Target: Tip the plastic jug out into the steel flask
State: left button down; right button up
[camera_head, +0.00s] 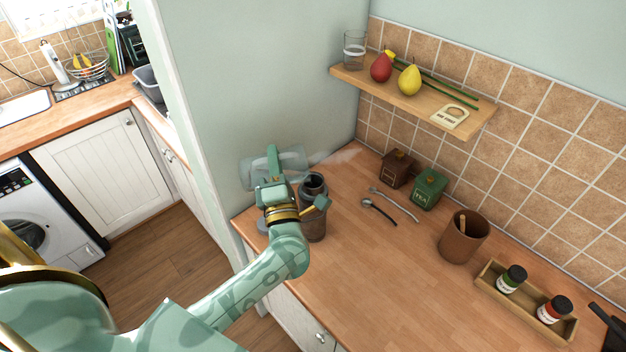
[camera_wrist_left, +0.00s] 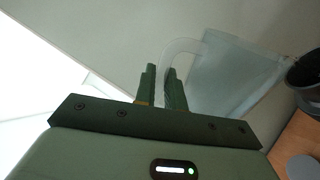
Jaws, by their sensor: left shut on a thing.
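The plastic jug (camera_head: 291,160) is pale and see-through and is held in the air at the counter's left end, tilted. In the left wrist view, the jug (camera_wrist_left: 222,78) has its handle (camera_wrist_left: 181,47) between my fingers. My left gripper (camera_head: 273,163) is shut on that handle; its fingers also show in the wrist view (camera_wrist_left: 161,88). The steel flask (camera_head: 314,226) is dark, upright and open-topped on the counter, just right of my gripper. Part of its dark rim (camera_wrist_left: 306,68) shows at the wrist view's right edge. My right gripper is not in view.
A grey disc (camera_head: 262,226) lies left of the flask. Brown and green canisters (camera_head: 428,190), spoons (camera_head: 378,210), a brown pot (camera_head: 463,237) and a wooden tray of jars (camera_head: 490,271) stand farther right. A wall shelf (camera_head: 395,96) hangs above. The front middle counter is clear.

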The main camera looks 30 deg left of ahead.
pick_arm(q)
jog(key=shift+w+d+r+m+p, duration=0.1)
jog(key=shift+d+r+m+p, duration=0.15)
jog(key=shift+m+p, duration=0.15)
jog(key=shift+s+d+h, duration=0.1)
jog(key=shift+s+h, duration=0.2)
jog(key=shift+s, duration=0.15)
jog(key=shift+d+r+m+t+p, duration=0.2)
jog(key=shift+m+t+p, duration=0.1)
jog(key=shift+m+p, duration=0.1)
dwell(0.3)
